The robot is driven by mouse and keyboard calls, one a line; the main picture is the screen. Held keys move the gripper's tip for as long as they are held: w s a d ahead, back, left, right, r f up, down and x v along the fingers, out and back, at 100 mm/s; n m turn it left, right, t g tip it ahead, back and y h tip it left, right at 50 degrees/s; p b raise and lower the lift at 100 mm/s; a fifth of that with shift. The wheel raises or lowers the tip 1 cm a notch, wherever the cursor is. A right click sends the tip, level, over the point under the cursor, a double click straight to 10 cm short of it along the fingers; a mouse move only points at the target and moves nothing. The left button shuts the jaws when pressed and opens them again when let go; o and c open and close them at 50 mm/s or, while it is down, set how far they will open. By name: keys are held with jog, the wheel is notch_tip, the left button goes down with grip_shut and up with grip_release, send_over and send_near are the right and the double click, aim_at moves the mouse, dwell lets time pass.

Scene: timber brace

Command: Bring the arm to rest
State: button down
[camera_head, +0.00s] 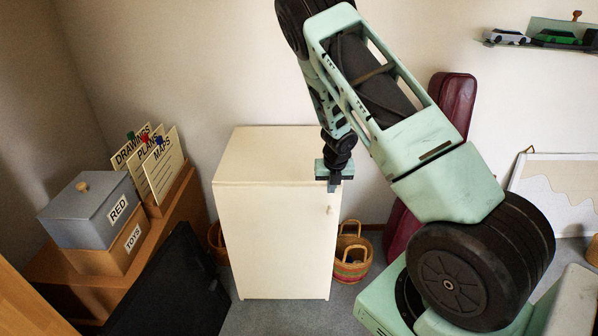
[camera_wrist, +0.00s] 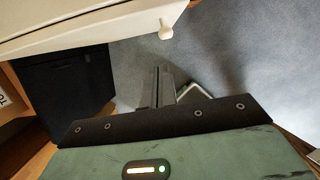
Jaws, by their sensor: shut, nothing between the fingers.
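My gripper (camera_head: 334,184) hangs below my pale green arm in the head view, in front of the right side of a cream cabinet (camera_head: 270,240). In the wrist view my gripper (camera_wrist: 163,72) shows its two fingers together, with nothing between them, above grey carpet. The cabinet's edge (camera_wrist: 90,28) and its round knob (camera_wrist: 166,30) show at the top of the wrist view, apart from the fingers. The knob also shows in the head view (camera_head: 329,210), just below the gripper. The cabinet door looks shut.
Left of the cabinet, a wooden unit holds a grey RED box (camera_head: 90,212), a TOYS box (camera_head: 122,254) and label cards (camera_head: 163,165). A black panel (camera_head: 172,290) leans before it. A woven basket (camera_head: 352,262) stands right of the cabinet. A shelf with toy cars (camera_head: 556,38) is upper right.

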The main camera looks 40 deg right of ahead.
jog(key=w+a+r+m+t, duration=0.1)
jog(key=a+r+m, duration=0.55)
jog(key=a, duration=0.55)
jog(key=w+a+r+m+t, duration=0.1)
jog(key=a+r+m, duration=0.4)
jog(key=a+r, duration=0.5)
jog(key=s+a+r+m+g+y, duration=0.1)
jog(key=s+a+r+m+g, duration=0.1)
jog(key=s+a, duration=0.8)
jog(key=s+a+r+m+g+y, duration=0.1)
jog(key=s+a+r+m, duration=0.3)
jog(key=s, duration=1.4)
jog(key=a+m+g, duration=0.1)
jog(key=a+m, duration=0.2)
jog(key=a, duration=0.3)
jog(key=shift+s+a+r, duration=0.2)
jog(key=shift+s, duration=0.1)
